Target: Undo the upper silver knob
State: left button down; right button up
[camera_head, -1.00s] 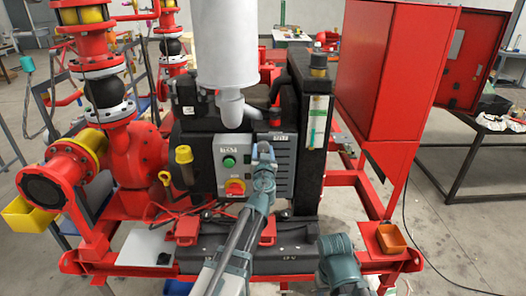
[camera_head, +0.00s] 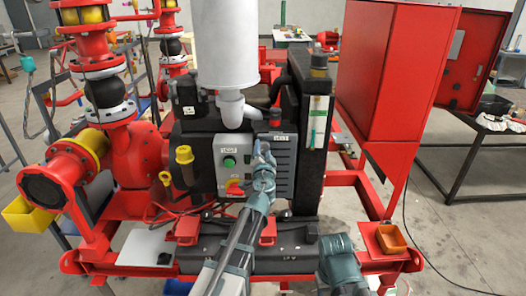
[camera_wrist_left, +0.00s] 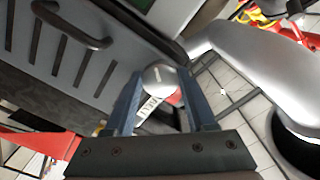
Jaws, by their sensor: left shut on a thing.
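The upper silver knob (camera_wrist_left: 160,78) shows in the left wrist view as a round, shiny cap. It sits between the fingertips of my left gripper (camera_wrist_left: 161,92), which is shut on it. A white tag with dark lettering and a red part show just below the knob. My right gripper is not in view; only part of my right arm shows at the bottom.
A white cylinder (camera_head: 226,45) stands above the panel. A tall red cabinet (camera_head: 385,70) stands at the right.

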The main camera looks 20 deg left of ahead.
pick_arm(q)
jog(key=m, duration=0.6)
jog(key=shift+m, duration=0.3)
jog(key=m, duration=0.6)
jog(key=shift+r, duration=0.15)
jog(key=m, duration=0.6)
jog(key=shift+m, duration=0.4)
jog(key=m, duration=0.6)
jog(key=shift+d, duration=0.1)
jog(key=shift+m, duration=0.3)
jog(key=shift+c, duration=1.1)
grip_release()
